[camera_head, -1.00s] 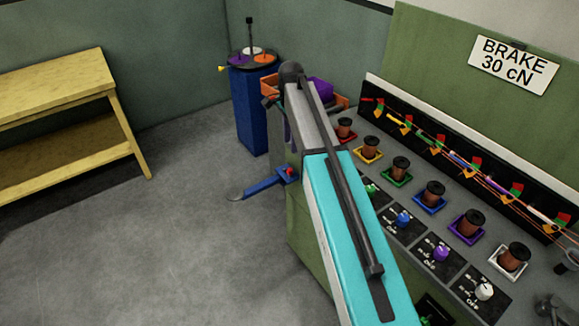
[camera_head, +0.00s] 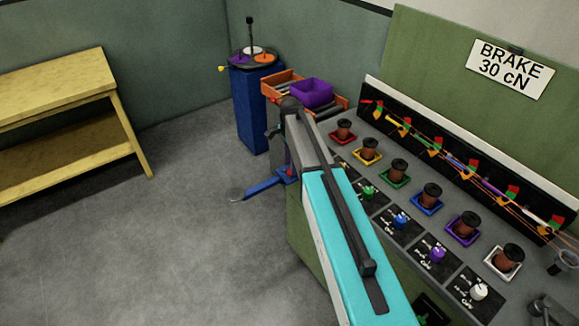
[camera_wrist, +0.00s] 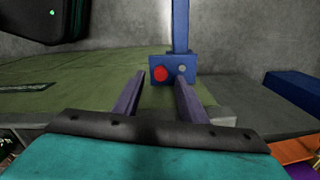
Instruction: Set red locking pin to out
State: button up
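The red locking pin (camera_wrist: 160,74) shows as a round red knob on a blue block (camera_wrist: 172,62) in the wrist view. A small grey dot sits to its right on the same block. I cannot tell from its face how far it sticks out. My gripper (camera_wrist: 160,80) is open and empty, with its two fingertips apart to the left and right of the pin, seemingly short of the block. In the head view, the blue arm (camera_head: 262,187) with a grey end juts out from the bench's left end, and my arm largely hides the block and gripper.
The bench (camera_head: 305,225) carries a row of spools in coloured trays and several knobs on dark plates. A purple bin (camera_head: 312,93) stands at its far end. A blue pedestal (camera_head: 249,110) stands behind. A yellow table (camera_head: 60,85) is at left. Floor between is clear.

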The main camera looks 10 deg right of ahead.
jog(key=shift+f, duration=1.1)
jog(key=shift+c, duration=0.5)
grip_shut()
